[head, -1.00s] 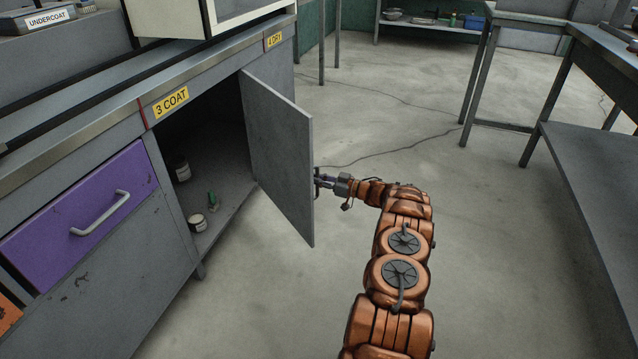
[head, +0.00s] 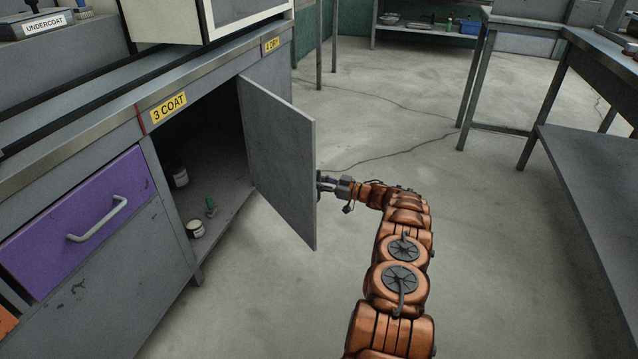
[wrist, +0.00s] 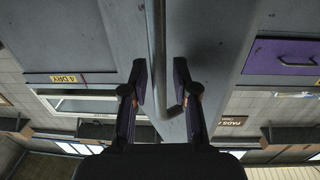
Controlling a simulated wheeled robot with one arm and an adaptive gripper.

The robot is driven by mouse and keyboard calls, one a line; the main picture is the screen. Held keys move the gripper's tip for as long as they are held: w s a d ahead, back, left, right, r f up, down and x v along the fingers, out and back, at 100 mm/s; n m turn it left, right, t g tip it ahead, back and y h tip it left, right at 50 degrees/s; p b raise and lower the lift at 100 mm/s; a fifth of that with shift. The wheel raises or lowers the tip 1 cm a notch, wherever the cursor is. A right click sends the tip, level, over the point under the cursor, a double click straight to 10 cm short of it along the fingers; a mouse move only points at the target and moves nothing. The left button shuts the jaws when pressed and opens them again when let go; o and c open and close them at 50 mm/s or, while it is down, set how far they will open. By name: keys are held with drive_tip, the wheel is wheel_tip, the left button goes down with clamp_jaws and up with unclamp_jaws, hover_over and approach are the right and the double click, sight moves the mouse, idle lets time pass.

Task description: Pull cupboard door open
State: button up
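The grey cupboard door (head: 280,160) stands wide open, swung out from the cupboard below the "3 COAT" label (head: 168,107). My gripper (head: 325,183) is at the door's outer face near its free edge, partly hidden behind the door. In the wrist view, a long metal bar handle (wrist: 157,50) on the door's grey face runs between the two fingers of my gripper (wrist: 159,68). The fingers are apart, with a visible gap to the bar on each side. The handle's bent end lies close to the right finger.
Inside the cupboard are two jars (head: 196,228) and a small green item (head: 211,207). A purple drawer (head: 75,215) is left of the opening. A bench with a low shelf (head: 590,190) stands at the right. The floor (head: 500,270) between is clear.

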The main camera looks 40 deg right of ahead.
drive_tip(key=shift+o, duration=0.4)
drive_tip(key=shift+s, duration=0.1)
drive_tip(key=v, duration=1.2)
